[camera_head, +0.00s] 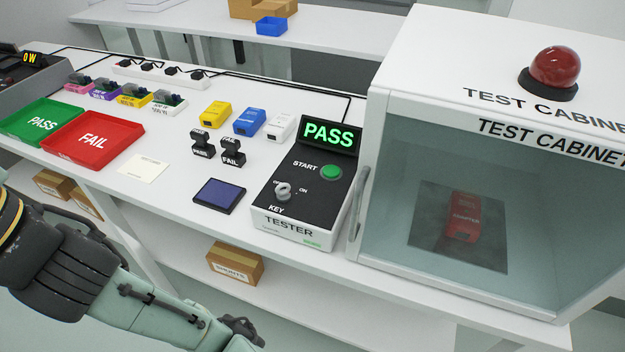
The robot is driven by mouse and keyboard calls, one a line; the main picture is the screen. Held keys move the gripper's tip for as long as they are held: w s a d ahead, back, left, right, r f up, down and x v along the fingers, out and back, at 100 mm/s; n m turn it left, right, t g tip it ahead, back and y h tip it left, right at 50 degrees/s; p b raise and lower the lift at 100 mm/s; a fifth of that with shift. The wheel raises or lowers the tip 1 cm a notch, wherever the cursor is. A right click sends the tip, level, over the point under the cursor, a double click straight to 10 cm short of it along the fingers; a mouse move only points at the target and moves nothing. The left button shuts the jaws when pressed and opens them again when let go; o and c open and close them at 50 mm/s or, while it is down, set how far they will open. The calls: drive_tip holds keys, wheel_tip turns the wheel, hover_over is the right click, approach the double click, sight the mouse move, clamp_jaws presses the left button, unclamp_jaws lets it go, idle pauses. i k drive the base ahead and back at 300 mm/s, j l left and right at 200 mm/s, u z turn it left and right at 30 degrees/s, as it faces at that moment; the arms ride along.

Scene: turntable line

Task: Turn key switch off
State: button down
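The key switch (283,191) is a small silvery key knob on the sloped black top of the tester (328,201), above the word KEY. An ON label stands to its right. The exact angle of the key is too small to tell. The tester's display (330,134) shows PASS in green, and a green START button (331,172) sits below it. My arm comes in from the lower left. Its dark end, my gripper (243,331), is at the bottom edge, partly cut off, below and in front of the tester and apart from the key. Its fingers cannot be made out.
The test cabinet (365,190) stands right of the tester, with a red adapter (463,217) behind its glass. A dark blue pad (219,196), two stamps (203,144) and coloured adapters (215,114) lie left of the tester. Green (12,135) and red (68,152) trays stand farther left.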

sight(283, 195)
drive_tip(key=j+u, duration=0.15)
drive_tip(key=u, duration=0.2)
drive_tip(key=k+j+u, duration=0.1)
drive_tip(key=u, duration=0.25)
drive_tip(key=j+u, duration=0.3)
